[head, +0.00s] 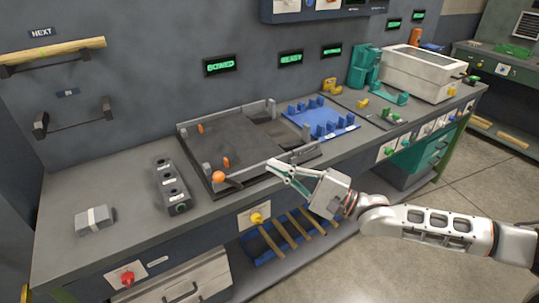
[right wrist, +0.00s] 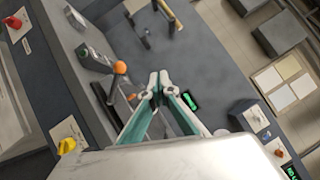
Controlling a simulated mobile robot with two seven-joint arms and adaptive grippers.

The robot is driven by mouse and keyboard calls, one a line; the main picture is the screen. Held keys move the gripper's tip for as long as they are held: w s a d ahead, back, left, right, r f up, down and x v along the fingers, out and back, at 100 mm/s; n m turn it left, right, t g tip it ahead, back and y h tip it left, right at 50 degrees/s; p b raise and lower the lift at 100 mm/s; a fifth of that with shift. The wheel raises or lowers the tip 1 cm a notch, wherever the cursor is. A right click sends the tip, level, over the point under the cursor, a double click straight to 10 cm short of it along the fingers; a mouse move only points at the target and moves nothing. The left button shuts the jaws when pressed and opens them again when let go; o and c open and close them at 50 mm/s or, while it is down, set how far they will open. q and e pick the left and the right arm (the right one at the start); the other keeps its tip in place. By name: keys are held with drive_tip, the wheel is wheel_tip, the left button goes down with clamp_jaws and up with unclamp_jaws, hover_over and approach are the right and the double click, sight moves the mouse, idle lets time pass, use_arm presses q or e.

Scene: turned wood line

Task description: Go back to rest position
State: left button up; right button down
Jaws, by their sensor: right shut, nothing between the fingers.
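My right gripper (head: 272,167) reaches in from the right in the head view, over the front edge of the bench (head: 240,205). Its green and grey fingers point left, near the front right of a dark walled fixture (head: 208,190). In the right wrist view the fingertips of my right gripper (right wrist: 158,80) are together with nothing between them. I cannot tell the exact gap between the fingers and the bench. My left gripper and arm do not show in the head view.
An orange-knobbed lever (head: 218,176) stands at the fixture's front left corner, close to the fingers. A block with several buttons (head: 172,187), a grey box (head: 95,220) and a blue pegged plate (head: 322,121) are on the bench. A yellow knob (head: 257,218) projects from its front.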

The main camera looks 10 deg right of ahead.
drive_tip(key=s+a+f+n+h, duration=0.1)
drive_tip(key=s+a+f+n, duration=0.15)
drive_tip(key=f, duration=0.25)
drive_tip(key=s+a+f+n+t+h, duration=0.1)
drive_tip(key=s+a+f+n+h, duration=0.15)
drive_tip(key=f, duration=0.25)
drive_tip(key=s+a+f+n+h, duration=0.1)
drive_tip(key=s+a+f+n, duration=0.1)
drive_tip(key=f+n, duration=0.25)
drive_tip(key=s+d+f+n+g+h, duration=0.1)
drive_tip(key=s+d+f+n+h, duration=0.2)
drive_tip(key=s+d+f, duration=0.4)
drive_tip(key=s+d+f+n+g+h, duration=0.2)
drive_tip(key=s+d+f+h, duration=0.4)
drive_tip(key=f, duration=0.8)
drive_tip(key=s+d+n, duration=0.1)
drive_tip(key=s, duration=0.1)
drive_tip(key=shift+s+d+f, duration=0.2)
drive_tip(key=shift+s+d, duration=0.05)
drive_tip(key=shift+s, duration=0.1)
